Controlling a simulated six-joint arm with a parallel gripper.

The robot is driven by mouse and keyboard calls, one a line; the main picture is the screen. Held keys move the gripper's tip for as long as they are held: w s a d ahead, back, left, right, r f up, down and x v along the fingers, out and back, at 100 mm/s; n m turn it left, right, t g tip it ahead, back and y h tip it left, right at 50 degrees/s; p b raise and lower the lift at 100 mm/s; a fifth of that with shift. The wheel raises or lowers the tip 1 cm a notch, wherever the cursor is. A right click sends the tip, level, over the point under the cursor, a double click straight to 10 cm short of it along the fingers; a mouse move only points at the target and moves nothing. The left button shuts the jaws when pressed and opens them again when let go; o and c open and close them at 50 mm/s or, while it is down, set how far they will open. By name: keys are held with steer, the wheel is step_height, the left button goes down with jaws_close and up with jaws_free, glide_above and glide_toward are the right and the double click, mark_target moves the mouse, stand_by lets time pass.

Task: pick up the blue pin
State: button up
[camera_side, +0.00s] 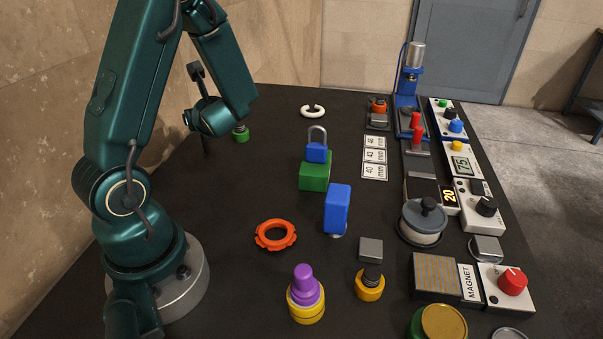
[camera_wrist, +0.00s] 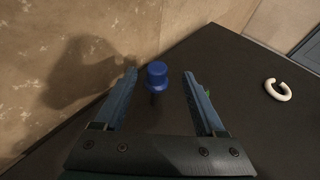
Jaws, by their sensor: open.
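The blue pin (camera_wrist: 157,76) has a round cap over a wider collar and a thin dark part below. In the wrist view it shows upright between the two fingers of my gripper (camera_wrist: 161,80), with gaps on both sides. My gripper is open and holds nothing. The pin's lower end is hard to make out against the dark table. In the side view I cannot make out the pin; my arm's wrist seems to hide it.
A green part (camera_side: 240,133) sits just right of my wrist, and a white open ring (camera_side: 312,111) lies farther right. The wall (camera_wrist: 60,70) stands close behind the pin. A padlock on a green block (camera_side: 315,176) and an orange ring (camera_side: 275,235) are nearer the middle.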

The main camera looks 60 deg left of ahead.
steer(key=shift+x, duration=2.55)
steer(key=shift+s+f, duration=0.1)
steer(key=shift+s, duration=0.05)
jaws_close()
